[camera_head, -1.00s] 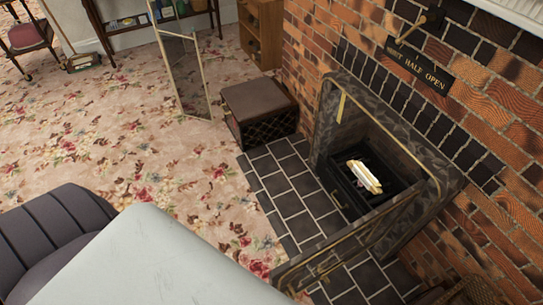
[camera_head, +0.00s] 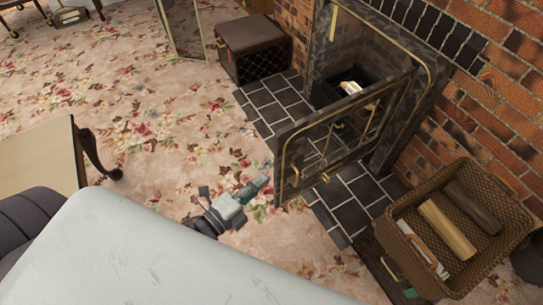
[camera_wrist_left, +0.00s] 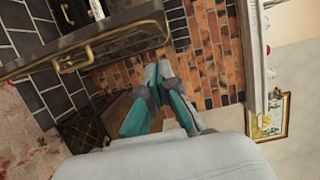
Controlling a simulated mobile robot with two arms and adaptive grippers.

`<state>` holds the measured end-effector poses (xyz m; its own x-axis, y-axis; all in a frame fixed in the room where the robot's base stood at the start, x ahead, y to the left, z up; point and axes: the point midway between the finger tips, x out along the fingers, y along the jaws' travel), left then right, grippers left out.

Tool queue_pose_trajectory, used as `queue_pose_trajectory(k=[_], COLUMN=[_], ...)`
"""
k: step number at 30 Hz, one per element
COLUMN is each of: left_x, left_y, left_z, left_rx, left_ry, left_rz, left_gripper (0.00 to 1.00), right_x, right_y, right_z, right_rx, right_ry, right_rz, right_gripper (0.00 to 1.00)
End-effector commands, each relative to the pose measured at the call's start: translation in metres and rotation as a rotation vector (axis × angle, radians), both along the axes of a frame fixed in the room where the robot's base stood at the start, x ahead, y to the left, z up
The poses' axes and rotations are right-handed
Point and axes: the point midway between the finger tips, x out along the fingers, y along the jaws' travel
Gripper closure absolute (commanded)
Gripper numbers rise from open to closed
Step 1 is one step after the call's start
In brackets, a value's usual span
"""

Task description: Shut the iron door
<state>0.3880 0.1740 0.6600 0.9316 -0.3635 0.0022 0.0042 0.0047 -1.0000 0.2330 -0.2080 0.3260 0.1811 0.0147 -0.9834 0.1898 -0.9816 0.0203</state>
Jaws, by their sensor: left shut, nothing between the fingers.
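The iron door (camera_head: 340,108) of the fireplace has a dark frame with brass trim. It stands wide open, swung out over the dark hearth tiles. In the head view my left gripper (camera_head: 262,183) is just left of the door's free edge, low in the picture, with a small gap seen between them. In the left wrist view its teal fingers (camera_wrist_left: 150,98) are shut and empty, and the door's brass-trimmed edge (camera_wrist_left: 85,42) runs across the upper left. The fireplace opening (camera_head: 325,85) shows behind the door, with pale logs (camera_head: 350,87) inside. My right gripper is not in view.
A wicker basket (camera_head: 408,200) with several logs stands right of the hearth, near the door. A brown box stool (camera_head: 253,45) stands at the hearth's far end. A low table (camera_head: 40,160) is at the left. The flowered carpet between is clear.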

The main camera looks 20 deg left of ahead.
Motion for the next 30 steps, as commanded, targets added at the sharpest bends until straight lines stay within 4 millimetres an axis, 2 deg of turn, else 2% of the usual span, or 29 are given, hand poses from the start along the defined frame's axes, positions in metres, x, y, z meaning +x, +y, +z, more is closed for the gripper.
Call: queue_pose_trajectory(k=[13,15,21,30], left_x=[0.086,0.091,0.101,0.104], left_y=[-0.030,-0.018,-0.002,0.002], left_z=[0.001,0.000,0.000,0.000], left_rx=[-0.001,0.001,-0.003,-0.005], left_ry=[0.000,0.002,0.003,0.004], left_rz=[0.002,0.002,0.001,0.002], left_gripper=[1.00,1.00,1.00,1.00], right_x=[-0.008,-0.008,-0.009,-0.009], right_y=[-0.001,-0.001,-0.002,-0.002], right_z=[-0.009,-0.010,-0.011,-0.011], right_rx=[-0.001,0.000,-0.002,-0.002], right_ry=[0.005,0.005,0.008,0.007], right_rz=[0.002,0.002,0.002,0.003], right_gripper=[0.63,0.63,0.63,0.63])
